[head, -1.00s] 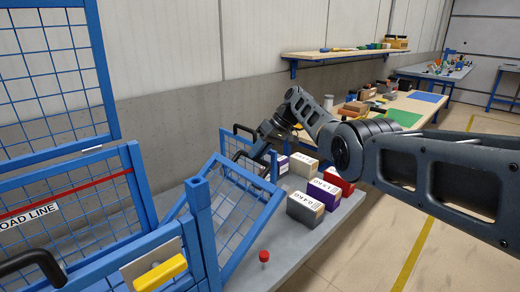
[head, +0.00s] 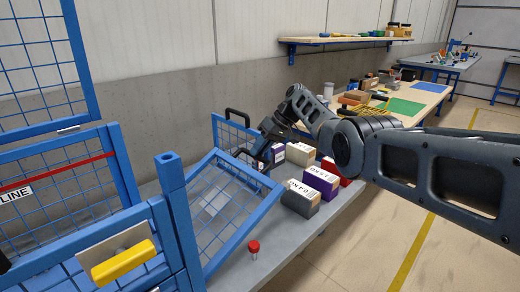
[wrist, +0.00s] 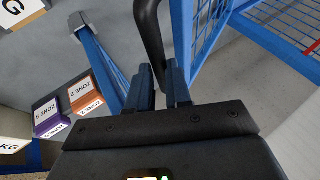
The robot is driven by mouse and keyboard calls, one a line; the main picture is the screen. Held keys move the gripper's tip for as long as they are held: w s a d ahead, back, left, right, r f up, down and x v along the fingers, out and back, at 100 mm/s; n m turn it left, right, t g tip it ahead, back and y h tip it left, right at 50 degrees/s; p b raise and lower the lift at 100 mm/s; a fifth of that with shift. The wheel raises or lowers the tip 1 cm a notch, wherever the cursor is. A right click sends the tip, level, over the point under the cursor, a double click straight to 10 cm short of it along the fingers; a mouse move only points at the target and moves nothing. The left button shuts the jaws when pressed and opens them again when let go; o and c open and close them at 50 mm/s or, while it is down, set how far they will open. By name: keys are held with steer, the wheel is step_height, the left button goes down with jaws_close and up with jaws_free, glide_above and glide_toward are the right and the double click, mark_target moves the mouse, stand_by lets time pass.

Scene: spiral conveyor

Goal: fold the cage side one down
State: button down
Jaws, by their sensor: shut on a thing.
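The cage side one appears to be the blue-framed mesh panel (head: 246,232) tilted over the grey surface in the head view. My gripper (head: 260,160) is at its upper edge. In the wrist view my gripper (wrist: 160,84) is shut on a black bar handle (wrist: 150,35), with one finger on each side of it. Part of the handle is hidden by the fingers. Blue bars and mesh (wrist: 195,35) show beside the handle.
A blue post (head: 175,205) and a yellow latch (head: 123,263) stand at the near left. Boxes, including a grey one (head: 299,204) and a purple one (head: 321,184), stand right of the panel. A red-capped piece (head: 254,246) is in front. Another mesh panel (head: 228,132) stands upright behind.

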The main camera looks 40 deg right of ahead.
steer(key=c, duration=1.1)
jaws_free()
steer(key=shift+p+v, duration=0.4)
steer(key=shift+v, duration=3.5)
